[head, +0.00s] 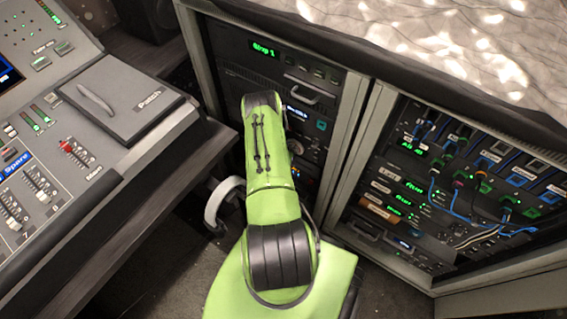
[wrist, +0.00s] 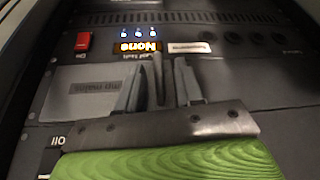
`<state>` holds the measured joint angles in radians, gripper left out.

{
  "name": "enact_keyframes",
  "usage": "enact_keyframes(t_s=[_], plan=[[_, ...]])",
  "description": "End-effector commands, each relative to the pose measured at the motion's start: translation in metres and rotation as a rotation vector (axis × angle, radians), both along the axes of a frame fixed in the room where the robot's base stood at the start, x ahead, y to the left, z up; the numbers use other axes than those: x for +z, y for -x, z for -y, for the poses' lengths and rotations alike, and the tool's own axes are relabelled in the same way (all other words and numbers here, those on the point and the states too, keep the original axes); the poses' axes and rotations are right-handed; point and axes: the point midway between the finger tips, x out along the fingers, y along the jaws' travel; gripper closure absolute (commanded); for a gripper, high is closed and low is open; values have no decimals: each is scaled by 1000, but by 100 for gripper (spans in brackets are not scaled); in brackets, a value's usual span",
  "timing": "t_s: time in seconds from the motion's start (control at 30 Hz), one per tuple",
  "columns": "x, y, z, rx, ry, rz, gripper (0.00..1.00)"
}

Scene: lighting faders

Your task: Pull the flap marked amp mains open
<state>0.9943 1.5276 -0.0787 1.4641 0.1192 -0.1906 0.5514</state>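The amp mains flap (wrist: 80,92) is a light grey panel in the wrist view, with its label upside down. It looks closed, flat against the dark rack face, though its right part is hidden behind my gripper. My gripper (wrist: 157,64) is in front of the flap's right side with its two grey fingers spread apart. A thin dark upright piece (wrist: 157,82) shows between the fingers, with gaps on both sides; I cannot tell whether it is the flap's handle. In the head view my green arm covers the gripper and the flap.
A red switch (wrist: 83,41) and a lit display (wrist: 137,47) are near the flap. In the head view a rack (head: 308,75) stands ahead, with a cable-filled rack (head: 385,215) on the right. A fader desk (head: 75,150) with a grey Patch lid (head: 125,95) is on the left.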

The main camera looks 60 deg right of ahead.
Motion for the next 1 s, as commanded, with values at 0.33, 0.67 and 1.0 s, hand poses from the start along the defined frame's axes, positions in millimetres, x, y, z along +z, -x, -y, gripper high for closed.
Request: enact_keyframes(t_s=[0.33,0.67,1.0], plan=[[-4,0,2,0,-1,-1,70],[-3,-1,2,0,0,1,100],[-3,2,-1,7,-1,2,100]])
